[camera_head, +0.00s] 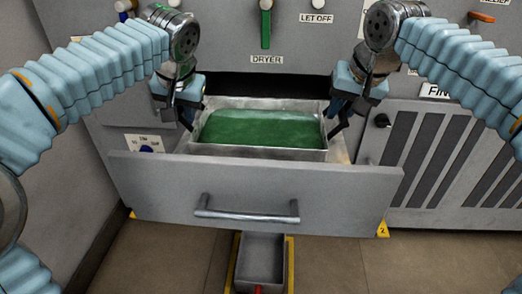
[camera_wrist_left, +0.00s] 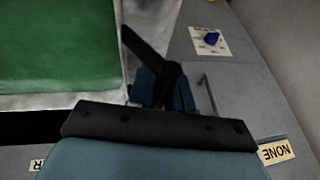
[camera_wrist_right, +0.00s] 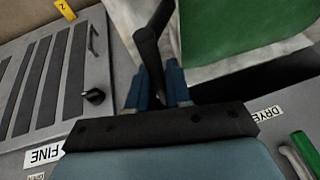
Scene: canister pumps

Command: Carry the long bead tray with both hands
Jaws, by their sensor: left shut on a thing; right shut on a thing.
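The long bead tray (camera_head: 258,153) is a grey metal tray filled with green beads (camera_head: 262,129). It sits in or just above the open drawer (camera_head: 255,187). My left gripper (camera_head: 190,117) is at the tray's left end and my right gripper (camera_head: 334,122) is at its right end, both shut on the tray. The green beads also show in the left wrist view (camera_wrist_left: 55,45) and the right wrist view (camera_wrist_right: 235,25). The fingers hide the gripped ends. I cannot tell whether the tray's bottom touches the drawer.
The drawer front has a bar handle (camera_head: 246,214) and stands out from the grey cabinet. A smaller grey bin (camera_head: 261,262) with yellow edges is on the floor below. A green lever (camera_head: 266,28) hangs above the DRYER label (camera_head: 266,60). A louvred panel (camera_head: 450,160) is at the right.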

